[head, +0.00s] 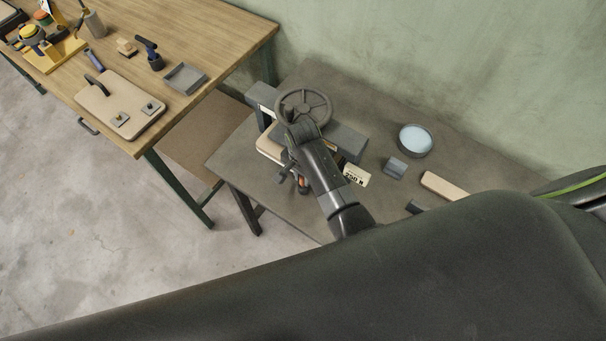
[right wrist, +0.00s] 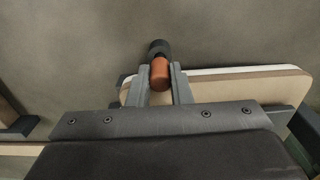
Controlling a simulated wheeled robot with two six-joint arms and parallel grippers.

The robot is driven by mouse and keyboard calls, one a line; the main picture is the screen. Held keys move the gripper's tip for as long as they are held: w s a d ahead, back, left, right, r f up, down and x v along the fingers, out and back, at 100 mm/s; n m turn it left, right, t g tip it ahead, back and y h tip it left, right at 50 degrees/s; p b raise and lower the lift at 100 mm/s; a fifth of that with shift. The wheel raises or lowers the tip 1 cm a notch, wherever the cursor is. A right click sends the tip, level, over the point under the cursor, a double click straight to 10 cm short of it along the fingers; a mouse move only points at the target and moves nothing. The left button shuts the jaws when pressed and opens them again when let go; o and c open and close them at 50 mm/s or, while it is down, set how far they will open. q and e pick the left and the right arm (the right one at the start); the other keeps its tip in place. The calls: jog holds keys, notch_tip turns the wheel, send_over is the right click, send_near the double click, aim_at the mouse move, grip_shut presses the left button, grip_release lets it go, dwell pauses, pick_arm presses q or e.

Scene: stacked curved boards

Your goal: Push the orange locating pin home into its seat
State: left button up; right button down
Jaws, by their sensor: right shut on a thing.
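The orange locating pin (right wrist: 160,73) is between the two fingers of my right gripper (right wrist: 161,70) in the right wrist view. The gripper is shut on it. A dark round part (right wrist: 159,47) shows just beyond the pin's far end. The pale layered board (right wrist: 235,86) lies behind and beside the fingers. In the head view a bit of orange (head: 303,184) shows at the front of the press (head: 347,141), beside my arm. The pin's seat is hidden, so I cannot tell how deep the pin sits. My left gripper is not in view.
The press has a grey handwheel (head: 303,106) on top and stands on a dark bench (head: 236,152). A label card (head: 356,175), grey block (head: 396,168), round dish (head: 415,140) and wooden bar (head: 444,186) lie to its right. A wooden table (head: 190,45) with several tools stands left.

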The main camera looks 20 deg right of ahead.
jog(key=shift+f+b, duration=0.45)
jog(key=shift+f, duration=0.65)
jog(key=c, duration=1.2)
grip_release()
jog(key=shift+c, duration=0.2)
jog(key=shift+r, duration=0.15)
